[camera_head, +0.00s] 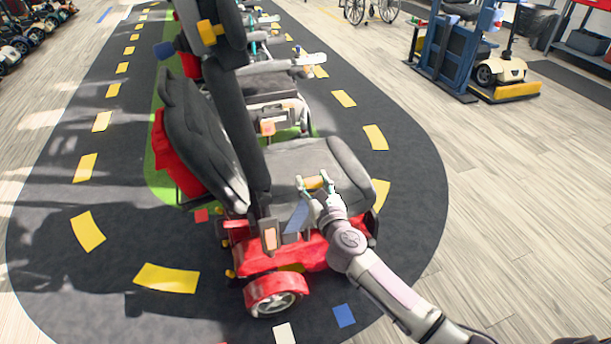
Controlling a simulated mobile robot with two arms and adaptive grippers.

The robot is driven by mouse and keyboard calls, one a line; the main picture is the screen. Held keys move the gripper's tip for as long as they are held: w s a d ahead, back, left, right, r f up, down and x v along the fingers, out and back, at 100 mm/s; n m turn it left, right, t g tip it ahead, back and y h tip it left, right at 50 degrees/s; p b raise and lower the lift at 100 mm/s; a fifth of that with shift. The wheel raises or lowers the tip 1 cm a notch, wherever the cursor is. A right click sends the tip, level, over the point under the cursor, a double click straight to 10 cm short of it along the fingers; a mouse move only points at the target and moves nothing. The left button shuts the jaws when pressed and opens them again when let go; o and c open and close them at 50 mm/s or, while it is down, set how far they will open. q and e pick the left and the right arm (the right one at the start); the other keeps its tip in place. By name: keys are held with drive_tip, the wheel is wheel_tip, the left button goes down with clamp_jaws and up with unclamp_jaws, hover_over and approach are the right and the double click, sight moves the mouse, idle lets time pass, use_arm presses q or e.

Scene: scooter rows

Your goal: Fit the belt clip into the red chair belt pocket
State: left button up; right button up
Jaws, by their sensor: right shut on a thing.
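The red chair (290,258) stands in front of me with a grey seat (310,160) and a tall dark backrest, seen from its side. My right gripper (315,184) is over the near side edge of the seat. Its fingers are shut on a small yellow-orange piece, which appears to be the belt clip (316,183). A blue-grey strap-like strip (297,216) hangs just below the gripper. An orange piece in a grey holder (270,238) sits low on the chair's near side; I cannot tell whether this is the belt pocket. My left gripper is not in view.
More scooter chairs (275,95) stand in a row behind. A blue rack (445,62) and a cream scooter on a yellow base (505,92) stand at the upper right. The dark marked mat (410,170) and wooden floor at right are largely clear.

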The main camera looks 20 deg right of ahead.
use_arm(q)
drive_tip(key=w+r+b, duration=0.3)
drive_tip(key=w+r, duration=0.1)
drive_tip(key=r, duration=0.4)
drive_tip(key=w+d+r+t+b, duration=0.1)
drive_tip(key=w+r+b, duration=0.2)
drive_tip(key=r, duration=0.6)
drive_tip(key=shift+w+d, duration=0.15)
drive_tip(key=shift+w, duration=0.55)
use_arm(e)
drive_tip(key=w+f, duration=0.5)
drive_tip(key=f, duration=0.2)
drive_tip(key=shift+d, duration=0.15)
idle(0.3)
drive_tip(key=shift+s, duration=0.1)
